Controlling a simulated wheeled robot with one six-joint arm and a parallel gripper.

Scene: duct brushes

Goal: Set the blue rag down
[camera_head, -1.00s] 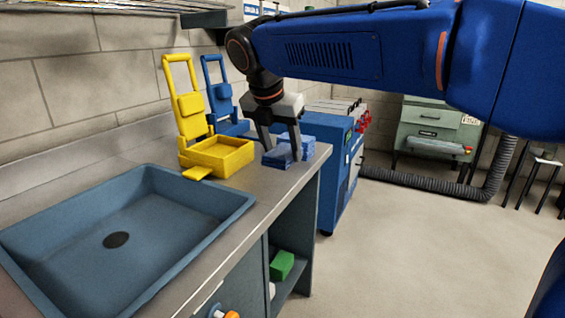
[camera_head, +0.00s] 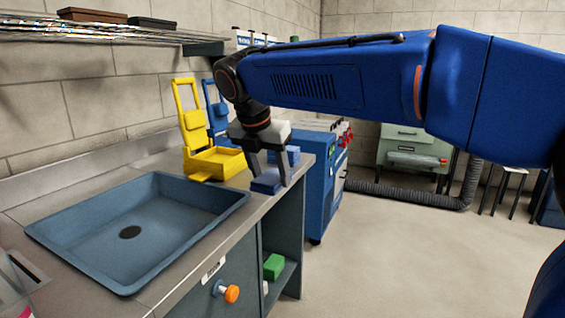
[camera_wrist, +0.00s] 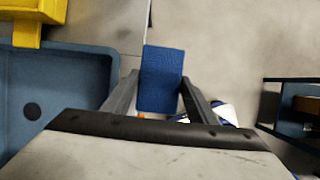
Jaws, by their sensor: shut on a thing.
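The blue rag (camera_head: 267,182) is a folded block between the two fingers of my gripper (camera_head: 268,176). My gripper is shut on it, near the counter's (camera_head: 254,202) front edge, to the right of the yellow tray. In the wrist view the rag (camera_wrist: 162,75) sits between both fingertips (camera_wrist: 157,92), with its far end sticking out beyond them. I cannot tell whether its underside touches the counter.
A yellow tray with an upright frame (camera_head: 216,163) stands on the counter, with a blue frame (camera_head: 217,115) behind it. A blue-grey sink (camera_head: 85,237) fills the counter's left. A blue cabinet (camera_head: 321,190) stands beyond the counter's end. Open floor (camera_head: 400,245) lies to the right.

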